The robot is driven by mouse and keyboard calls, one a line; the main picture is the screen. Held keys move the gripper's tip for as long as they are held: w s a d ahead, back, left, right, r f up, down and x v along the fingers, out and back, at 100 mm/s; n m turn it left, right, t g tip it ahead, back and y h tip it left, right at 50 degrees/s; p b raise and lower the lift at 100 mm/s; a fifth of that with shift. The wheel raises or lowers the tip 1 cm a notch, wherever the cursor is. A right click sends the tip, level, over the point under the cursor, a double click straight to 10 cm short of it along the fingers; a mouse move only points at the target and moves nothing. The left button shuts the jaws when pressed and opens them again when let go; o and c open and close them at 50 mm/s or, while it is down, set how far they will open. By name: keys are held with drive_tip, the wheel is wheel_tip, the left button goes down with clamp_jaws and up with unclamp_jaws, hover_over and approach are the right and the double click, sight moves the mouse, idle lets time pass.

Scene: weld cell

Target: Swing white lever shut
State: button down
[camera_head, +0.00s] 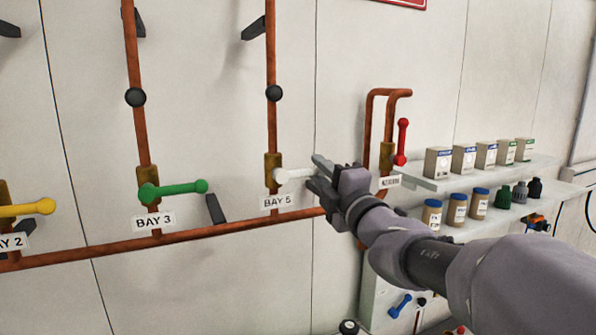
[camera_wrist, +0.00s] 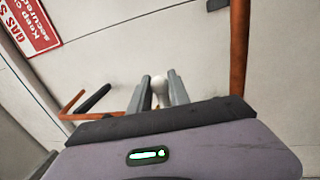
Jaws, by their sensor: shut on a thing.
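The white lever (camera_head: 292,174) is on the brass valve (camera_head: 273,170) of the BAY 5 pipe. It points right from the valve, about level, across the upright pipe. My gripper (camera_head: 319,173) comes in from the right and is shut on the lever's outer end, which its fingers partly hide. In the wrist view, the white round end of the lever (camera_wrist: 160,84) sits between the two grey fingers of my gripper (camera_wrist: 160,90). The BAY 5 label (camera_head: 278,201) is just below the valve.
A green lever (camera_head: 180,189) at BAY 3 and a yellow lever (camera_head: 30,208) at BAY 2 point right. A red lever (camera_head: 402,140) stands upright to the right. Shelves (camera_head: 480,178) with boxes and jars are beyond my arm. A copper pipe (camera_head: 190,233) runs below.

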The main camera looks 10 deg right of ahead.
drive_tip(key=c, duration=1.4)
unclamp_jaws()
drive_tip(key=shift+f, duration=0.1)
drive_tip(key=b+v, duration=0.3)
drive_tip(key=v, duration=1.4)
drive_tip(key=shift+s+d+f, duration=0.1)
drive_tip(key=shift+s, duration=0.1)
